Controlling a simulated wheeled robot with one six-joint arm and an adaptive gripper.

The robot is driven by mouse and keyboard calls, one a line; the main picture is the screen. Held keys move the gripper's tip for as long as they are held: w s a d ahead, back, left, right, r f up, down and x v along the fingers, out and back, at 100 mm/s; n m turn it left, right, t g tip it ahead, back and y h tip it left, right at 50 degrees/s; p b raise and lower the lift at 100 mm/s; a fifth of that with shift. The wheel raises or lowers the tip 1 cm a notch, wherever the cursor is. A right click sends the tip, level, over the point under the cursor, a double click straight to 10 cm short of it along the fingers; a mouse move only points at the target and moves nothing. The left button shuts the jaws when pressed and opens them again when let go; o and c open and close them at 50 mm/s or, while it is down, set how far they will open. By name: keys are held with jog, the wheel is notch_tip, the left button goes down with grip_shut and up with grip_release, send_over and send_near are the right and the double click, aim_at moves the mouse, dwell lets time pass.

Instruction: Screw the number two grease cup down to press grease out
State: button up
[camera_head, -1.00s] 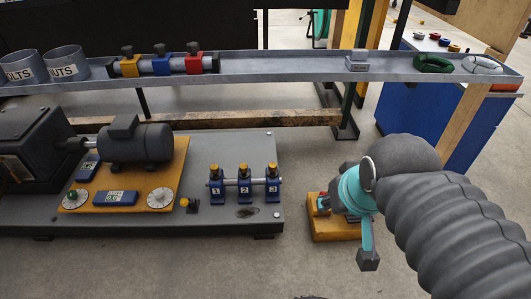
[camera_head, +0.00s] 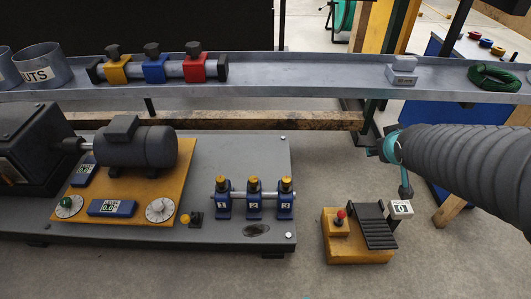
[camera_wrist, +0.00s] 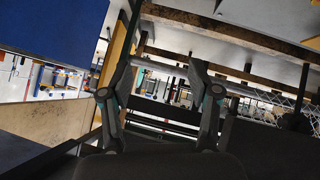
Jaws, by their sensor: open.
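Three blue grease cups with yellow caps stand in a row on the grey machine base (camera_head: 190,236) in the head view, on a metal rod. The number two grease cup (camera_head: 254,201) is the middle one, between the number one cup (camera_head: 223,201) and the number three cup (camera_head: 286,201). My gripper (camera_wrist: 160,76) shows in the wrist view with its two fingers spread and nothing between them. In the head view my arm comes in from the right, and its wrist end is well to the right of the cups. The cups do not show in the wrist view.
A yellow pedal box (camera_head: 345,252) with a red-topped lever stands on the floor right of the base. A long metal shelf (camera_head: 300,68) runs above and behind the cups. A dark motor (camera_head: 137,146) sits left. Floor in front is clear.

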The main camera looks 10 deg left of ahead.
jog(key=w+a+f+n+t+y+b, duration=0.1)
jog(key=w+a+f+n+y, duration=0.2)
jog(key=w+a+f, duration=0.35)
jog(key=n+g+y+b, duration=0.35)
jog(key=n+y, duration=0.25)
jog(key=y, duration=0.7)
send_near(257, 182)
jog(key=x, duration=0.7)
jog(key=b+x, duration=0.1)
jog(key=x, duration=0.3)
jog(key=shift+w+a+r, duration=0.15)
jog(key=shift+a, duration=0.2)
grip_shut()
